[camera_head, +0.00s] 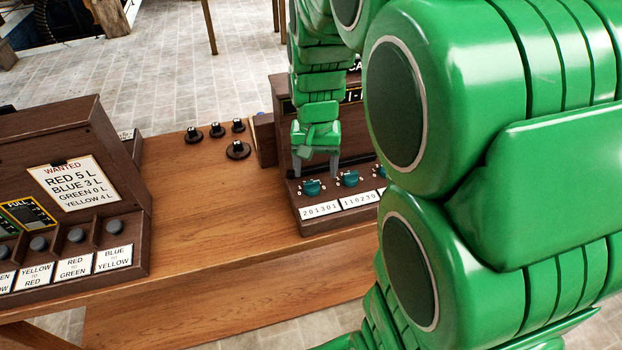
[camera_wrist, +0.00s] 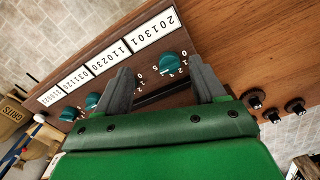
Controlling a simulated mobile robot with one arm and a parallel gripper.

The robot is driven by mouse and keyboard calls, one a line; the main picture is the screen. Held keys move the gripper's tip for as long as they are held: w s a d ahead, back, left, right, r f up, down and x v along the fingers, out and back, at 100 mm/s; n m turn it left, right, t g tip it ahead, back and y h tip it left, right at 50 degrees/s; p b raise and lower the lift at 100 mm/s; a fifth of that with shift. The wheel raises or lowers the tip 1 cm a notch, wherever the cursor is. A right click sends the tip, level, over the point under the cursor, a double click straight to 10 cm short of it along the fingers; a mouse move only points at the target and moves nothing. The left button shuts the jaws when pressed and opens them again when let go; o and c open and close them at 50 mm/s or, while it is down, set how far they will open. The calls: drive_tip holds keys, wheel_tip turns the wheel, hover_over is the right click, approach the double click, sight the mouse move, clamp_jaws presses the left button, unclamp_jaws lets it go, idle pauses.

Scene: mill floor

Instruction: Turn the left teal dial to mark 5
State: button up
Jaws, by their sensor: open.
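The left teal dial (camera_head: 311,187) is on the dark wooden box, above the paper label 201301. In the wrist view, this dial (camera_wrist: 173,65) shows in the gap between my fingers, nearer the right finger, with white numbers around it. Its pointer setting is too small to read surely. My gripper (camera_head: 315,172) is open, fingers pointing down, just behind and above the dial in the head view. The wrist view shows both grey fingers of my gripper (camera_wrist: 160,67) apart, with no clear contact on the dial.
A second teal dial (camera_head: 347,178) sits close to the right, above label 110230, with more dials in that row. Several black knobs (camera_head: 238,150) stand on the wooden table (camera_head: 205,220). A box with a WANTED sheet (camera_head: 70,185) stands at left. The table between the boxes is mostly clear.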

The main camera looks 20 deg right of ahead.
hover_over(312, 182)
wheel_tip(312, 182, down, 2)
drive_tip(key=shift+f+m, duration=0.2)
drive_tip(key=shift+m, duration=0.2)
drive_tip(key=shift+f, duration=3.85)
drive_tip(key=c, duration=1.1)
drive_tip(key=shift+n, duration=0.6)
